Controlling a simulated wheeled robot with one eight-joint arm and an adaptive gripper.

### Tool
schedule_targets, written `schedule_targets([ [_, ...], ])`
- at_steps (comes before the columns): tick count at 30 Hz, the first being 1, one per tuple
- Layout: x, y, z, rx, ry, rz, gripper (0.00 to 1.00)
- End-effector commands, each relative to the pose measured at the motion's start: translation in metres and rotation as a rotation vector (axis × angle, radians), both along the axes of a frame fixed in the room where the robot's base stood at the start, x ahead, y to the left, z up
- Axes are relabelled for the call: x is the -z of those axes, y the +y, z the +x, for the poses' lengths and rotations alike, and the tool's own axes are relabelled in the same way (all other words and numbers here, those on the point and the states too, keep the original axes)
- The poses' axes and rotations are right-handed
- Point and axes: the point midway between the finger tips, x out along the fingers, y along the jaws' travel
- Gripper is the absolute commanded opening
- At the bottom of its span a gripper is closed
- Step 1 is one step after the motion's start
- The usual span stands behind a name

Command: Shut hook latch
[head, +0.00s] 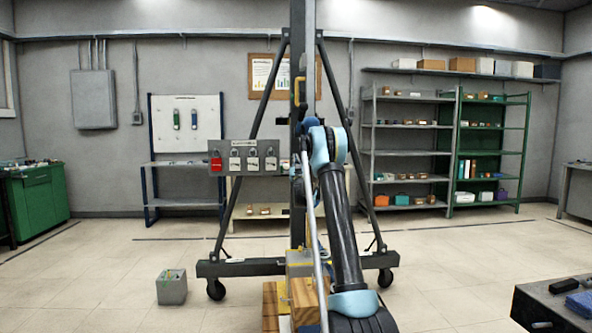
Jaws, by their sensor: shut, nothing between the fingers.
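A dark upright stand (297,30) on a wheeled base rises in the middle of the head view. A small yellow hooked piece (300,93) sits on its column, just above my arm's upper joint. I cannot tell whether this is the hook latch, or whether it is open or closed. My arm reaches up in front of the column. Its end points away from the camera, close to the column below the yellow piece. My gripper cannot be made out, being hidden behind the arm's blue and dark upper parts.
A grey panel (249,142) with a red tag and several padlocks stands left of the column. A grey box (172,287) is on the floor at left. Wooden blocks (306,304) stand beside my arm's base. A dark table (560,308) is at lower right. Shelves line the back wall.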

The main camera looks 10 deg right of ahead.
Motion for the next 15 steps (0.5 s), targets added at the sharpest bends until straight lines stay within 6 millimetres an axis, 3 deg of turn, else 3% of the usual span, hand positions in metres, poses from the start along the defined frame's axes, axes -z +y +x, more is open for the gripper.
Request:
schedule_targets([
  [15, 0.036, -0.002, 0.011, 0.0, 0.0, 0.0, 0.0],
])
